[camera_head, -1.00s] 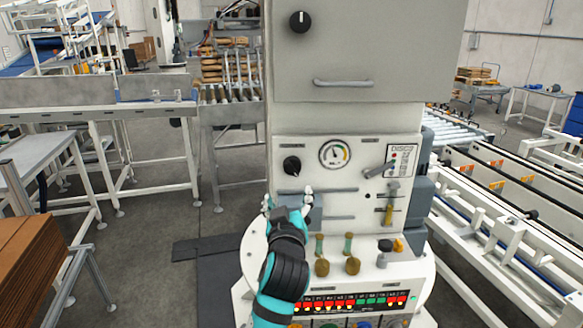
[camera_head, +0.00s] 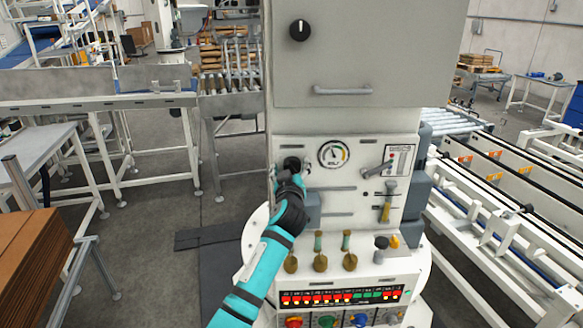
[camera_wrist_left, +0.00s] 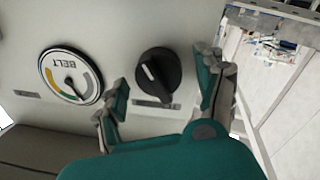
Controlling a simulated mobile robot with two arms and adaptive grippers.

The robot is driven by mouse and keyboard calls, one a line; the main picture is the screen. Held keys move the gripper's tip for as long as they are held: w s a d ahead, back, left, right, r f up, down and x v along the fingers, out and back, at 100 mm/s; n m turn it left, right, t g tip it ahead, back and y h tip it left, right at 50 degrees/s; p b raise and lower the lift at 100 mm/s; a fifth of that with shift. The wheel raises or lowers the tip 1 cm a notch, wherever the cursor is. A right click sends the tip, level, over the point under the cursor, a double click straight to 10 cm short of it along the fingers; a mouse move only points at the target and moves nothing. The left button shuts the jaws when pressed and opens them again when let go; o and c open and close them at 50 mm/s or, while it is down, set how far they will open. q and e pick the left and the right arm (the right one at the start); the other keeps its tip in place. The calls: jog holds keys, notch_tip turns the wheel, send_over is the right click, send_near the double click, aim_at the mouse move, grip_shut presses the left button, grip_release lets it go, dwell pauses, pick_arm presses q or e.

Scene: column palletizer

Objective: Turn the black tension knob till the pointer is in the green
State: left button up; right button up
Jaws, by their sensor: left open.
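The black tension knob (camera_head: 291,162) sits on the white panel, left of the round BELT gauge (camera_head: 333,154). My left gripper (camera_head: 290,171) is open in front of the knob and partly covers it. In the left wrist view the knob (camera_wrist_left: 158,75) is between the two spread fingers, with visible gaps on both sides. Its white mark points up and left there. The gauge (camera_wrist_left: 71,77) appears upside down in that view. Its thin pointer seems to lie on the grey part, near the green band; the exact spot is too small to tell. My right gripper is not in view.
Another black knob (camera_head: 300,29) and a bar handle (camera_head: 343,89) are on the upper cabinet. A grey lever (camera_head: 378,171) is right of the gauge. Several brass-coloured levers (camera_head: 320,262) and a lit button row stand below. Conveyors flank the machine.

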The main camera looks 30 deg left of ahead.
pick_arm(q)
jog(key=c, duration=1.2)
jog(key=shift+o, duration=0.2)
jog(key=shift+m, duration=0.3)
jog(key=shift+m+p, duration=0.4)
jog(key=shift+m, duration=2.2)
jog(key=o, duration=1.2)
jog(key=shift+c, duration=0.2)
jog(key=shift+d, duration=0.1)
